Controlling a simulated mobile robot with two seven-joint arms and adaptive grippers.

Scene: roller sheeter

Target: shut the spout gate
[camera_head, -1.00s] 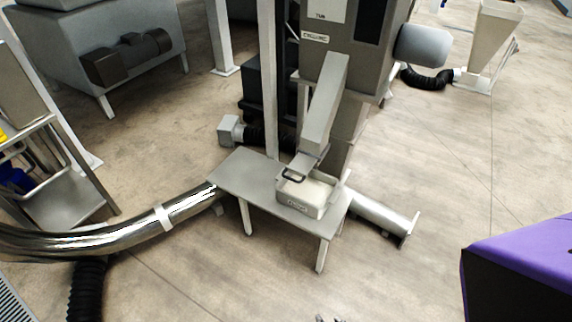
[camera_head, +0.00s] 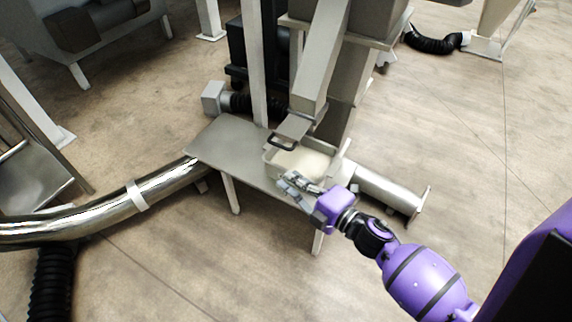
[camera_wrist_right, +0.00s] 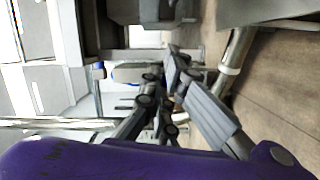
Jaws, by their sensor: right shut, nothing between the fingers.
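The spout (camera_head: 322,62) is a grey sloping chute. At its lower end the gate plate (camera_head: 294,127) sticks out toward the left, with a dark loop handle (camera_head: 281,143) on its outer edge. Below it, a pale tray (camera_head: 271,170) holds white material on a small metal table. My right gripper (camera_head: 284,183) is shut and empty, just in front of the tray and below the handle, apart from the handle. Its fingers also show in the right wrist view (camera_wrist_right: 176,72). My left gripper is out of view.
The metal table (camera_head: 222,146) has free room left of the tray. A shiny bent pipe (camera_head: 95,213) runs in from the left, and a short pipe (camera_head: 380,189) lies to the right. An upright post (camera_head: 254,65) stands behind the table. The floor at front is clear.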

